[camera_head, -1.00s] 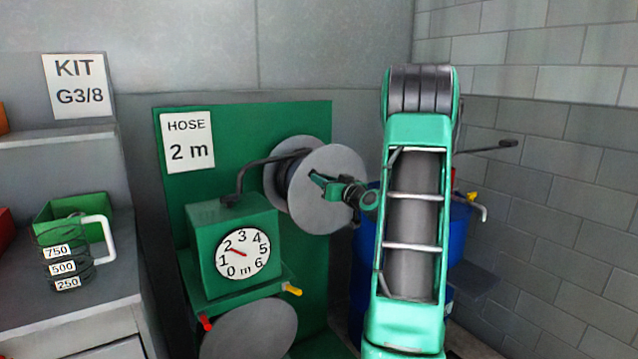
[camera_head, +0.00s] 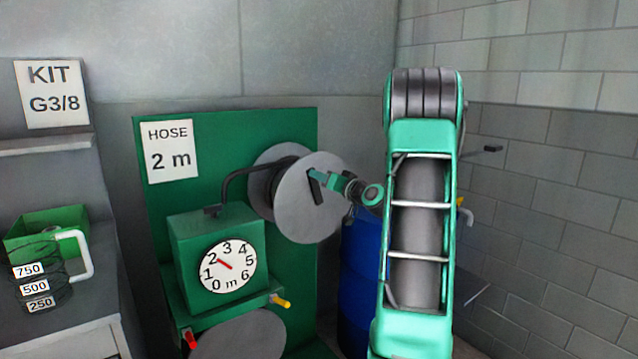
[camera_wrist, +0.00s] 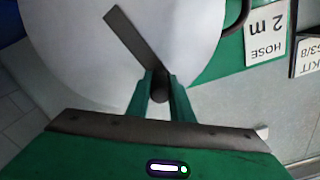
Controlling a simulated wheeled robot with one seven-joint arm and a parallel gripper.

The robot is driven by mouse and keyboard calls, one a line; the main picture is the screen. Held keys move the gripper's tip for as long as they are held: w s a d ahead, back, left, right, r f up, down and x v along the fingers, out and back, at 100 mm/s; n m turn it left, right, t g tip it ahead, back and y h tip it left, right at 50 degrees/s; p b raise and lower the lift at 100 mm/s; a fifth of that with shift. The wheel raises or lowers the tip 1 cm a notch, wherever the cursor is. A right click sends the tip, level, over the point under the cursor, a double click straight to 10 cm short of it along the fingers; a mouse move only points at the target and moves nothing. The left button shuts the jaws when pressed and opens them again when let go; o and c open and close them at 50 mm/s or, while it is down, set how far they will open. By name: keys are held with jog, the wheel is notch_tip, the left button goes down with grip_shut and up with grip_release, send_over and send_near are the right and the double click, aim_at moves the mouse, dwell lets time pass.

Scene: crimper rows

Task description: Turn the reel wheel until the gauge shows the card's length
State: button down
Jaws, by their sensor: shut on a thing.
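The reel wheel (camera_head: 302,222) is a pale grey disc on the green panel, with dark hose wound behind it. A dark crank bar (camera_wrist: 130,35) runs across its face to a round knob (camera_wrist: 160,85). My gripper (camera_head: 320,180) is shut on this knob, which shows between the fingers in the wrist view (camera_wrist: 160,92). The gauge (camera_head: 227,265) is a white dial marked 0 to 6 m on a green box. Its red needle points up and left, at about the 2. The card (camera_head: 170,151) above reads "HOSE 2 m".
A blue drum (camera_head: 361,265) is right of the panel. A yellow-handled lever (camera_head: 281,301) and a red one (camera_head: 190,340) sit below the gauge.

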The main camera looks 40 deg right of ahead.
jog(key=shift+s+d, duration=0.1)
jog(key=shift+d, duration=0.05)
jog(key=c, duration=1.6)
grip_release()
jog(key=shift+o, duration=0.2)
jog(key=s+a, duration=0.1)
jog(key=s, duration=0.9)
jog(key=shift+s+a, duration=0.2)
jog(key=shift+a, duration=0.2)
jog(key=shift+f, duration=0.1)
